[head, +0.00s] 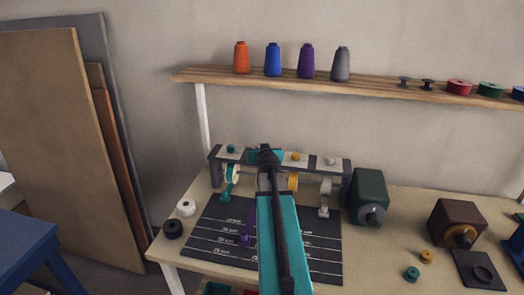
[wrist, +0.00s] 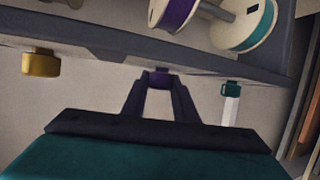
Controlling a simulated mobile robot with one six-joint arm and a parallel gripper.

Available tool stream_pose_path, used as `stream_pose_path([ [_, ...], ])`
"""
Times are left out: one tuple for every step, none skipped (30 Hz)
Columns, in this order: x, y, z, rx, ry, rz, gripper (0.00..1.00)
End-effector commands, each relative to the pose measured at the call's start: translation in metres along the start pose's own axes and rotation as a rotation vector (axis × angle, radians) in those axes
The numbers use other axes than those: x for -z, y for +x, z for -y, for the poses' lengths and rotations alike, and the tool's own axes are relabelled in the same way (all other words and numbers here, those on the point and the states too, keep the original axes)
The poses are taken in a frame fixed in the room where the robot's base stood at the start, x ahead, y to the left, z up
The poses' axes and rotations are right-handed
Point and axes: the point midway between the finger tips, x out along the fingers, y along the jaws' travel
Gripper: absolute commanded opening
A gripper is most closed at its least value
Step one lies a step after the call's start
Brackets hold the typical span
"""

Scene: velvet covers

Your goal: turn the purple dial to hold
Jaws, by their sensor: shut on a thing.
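The purple dial (wrist: 162,73) sits on the dark rail of the thread rack (wrist: 110,38), between my fingertips in the wrist view. My gripper (wrist: 161,82) is shut on it. In the head view my teal arm reaches over the table to the rack (head: 347,166), and its end covers the purple dial. A yellow dial (wrist: 41,63) and a teal dial (wrist: 230,88) stand to either side in the wrist view. The purple dial's pointer and any hold mark cannot be made out.
A grey dial (head: 331,161) also sits on the rack. Below it lies a dark marked mat (head: 205,225). A green box (head: 369,195) stands close to the rack's right end. Black (head: 172,228) and white (head: 186,207) rolls lie at left. A shelf (head: 215,76) with spools hangs above.

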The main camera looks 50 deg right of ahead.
Motion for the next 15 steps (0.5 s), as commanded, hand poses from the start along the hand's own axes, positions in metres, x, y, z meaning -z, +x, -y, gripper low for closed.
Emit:
stream_pose_path([
  [-0.0007,-0.0001,-0.0002,-0.011,0.001,0.002,0.04],
  [-0.0008,0.0,0.0,-0.017,0.004,0.002,0.04],
  [-0.0009,0.0,0.0002,-0.026,0.008,0.002,0.04],
  [-0.001,0.0001,0.0003,-0.032,0.011,0.002,0.04],
  [-0.0011,0.0002,0.0003,-0.039,0.013,0.002,0.04],
  [-0.0013,0.0003,0.0002,-0.047,0.017,0.002,0.04],
  [-0.0013,0.0003,0.0001,-0.054,0.02,0.002,0.04],
  [-0.0014,0.0003,0.0,-0.06,0.023,0.002,0.04],
  [-0.0015,0.0004,-0.0001,-0.069,0.027,0.002,0.04],
  [-0.0015,0.0005,-0.0001,-0.076,0.029,0.001,0.04],
  [-0.0015,0.0005,-0.0001,-0.082,0.031,0.001,0.04],
  [-0.0015,0.0006,0.0001,-0.091,0.034,0.001,0.04],
  [-0.0017,0.0007,0.0003,-0.097,0.038,0.001,0.04],
  [-0.0017,0.0007,0.0004,-0.103,0.041,0.001,0.04],
  [-0.002,0.0008,0.0004,-0.112,0.045,0.002,0.04],
])
